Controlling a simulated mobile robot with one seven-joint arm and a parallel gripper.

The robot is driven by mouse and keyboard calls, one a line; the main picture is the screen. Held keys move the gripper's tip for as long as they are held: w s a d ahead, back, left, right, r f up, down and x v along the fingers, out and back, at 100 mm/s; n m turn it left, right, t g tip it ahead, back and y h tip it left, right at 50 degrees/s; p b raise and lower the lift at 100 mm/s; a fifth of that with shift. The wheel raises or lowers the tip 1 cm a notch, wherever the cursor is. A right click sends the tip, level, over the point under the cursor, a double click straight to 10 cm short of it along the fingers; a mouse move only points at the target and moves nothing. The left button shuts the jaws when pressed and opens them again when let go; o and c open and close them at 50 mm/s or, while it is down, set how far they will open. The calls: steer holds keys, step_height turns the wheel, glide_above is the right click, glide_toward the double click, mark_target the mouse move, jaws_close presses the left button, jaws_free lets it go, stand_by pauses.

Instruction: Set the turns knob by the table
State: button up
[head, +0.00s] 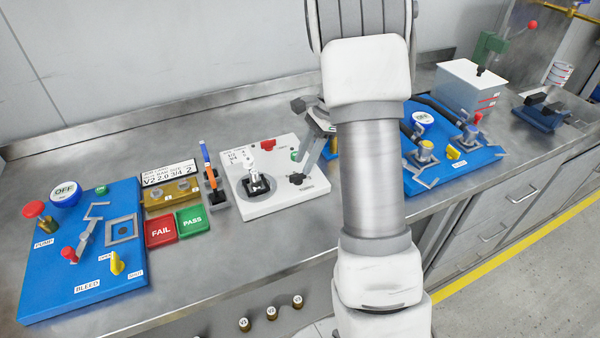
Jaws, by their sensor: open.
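A white panel (268,208) lies on the steel bench in the middle. It carries a small printed table (239,157), too small to read. A small black knob (297,178) sits near its right edge; its label and setting are unreadable.
Another blue board (455,172) and a white tank (466,88) are right.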

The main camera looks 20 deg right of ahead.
mark_target(299, 173)
steer(key=shift+x, duration=2)
jaws_close()
